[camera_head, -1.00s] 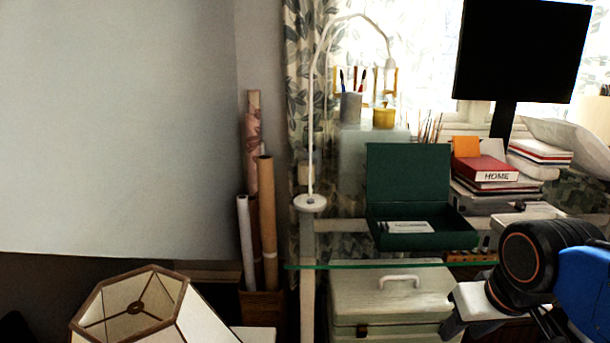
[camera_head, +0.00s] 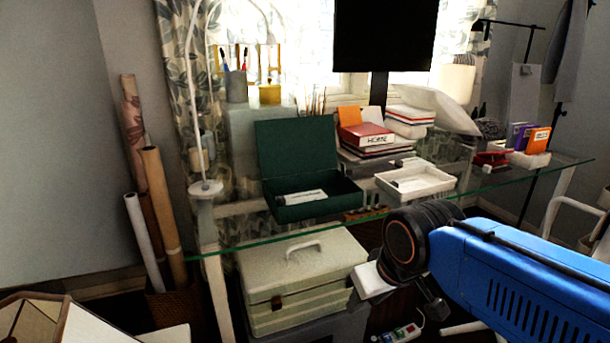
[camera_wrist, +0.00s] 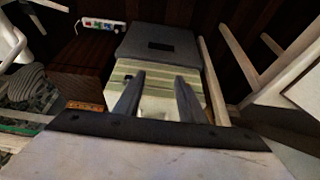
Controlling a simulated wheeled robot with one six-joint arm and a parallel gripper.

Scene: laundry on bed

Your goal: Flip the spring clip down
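I cannot pick out a spring clip with certainty. A small brown latch (camera_head: 277,303) shows on the front of the cream lidded box (camera_head: 330,265) under the glass desk. A grey board (camera_head: 525,95) with a small dark clip-like piece at its top hangs at the far right. My gripper (camera_wrist: 159,76) is open and empty in the wrist view, its two dark fingers apart, with the striped cream box (camera_wrist: 150,105) behind them. In the head view my arm hides most of the gripper, right of the cream box. No contact is visible.
The glass desk (camera_head: 235,247) holds an open green box (camera_head: 318,205), a white tray (camera_head: 415,180), books (camera_head: 367,136) and a monitor. A power strip (camera_head: 400,333) lies below. Paper rolls (camera_head: 160,215) stand left, a lampshade (camera_head: 70,325) in the front left corner.

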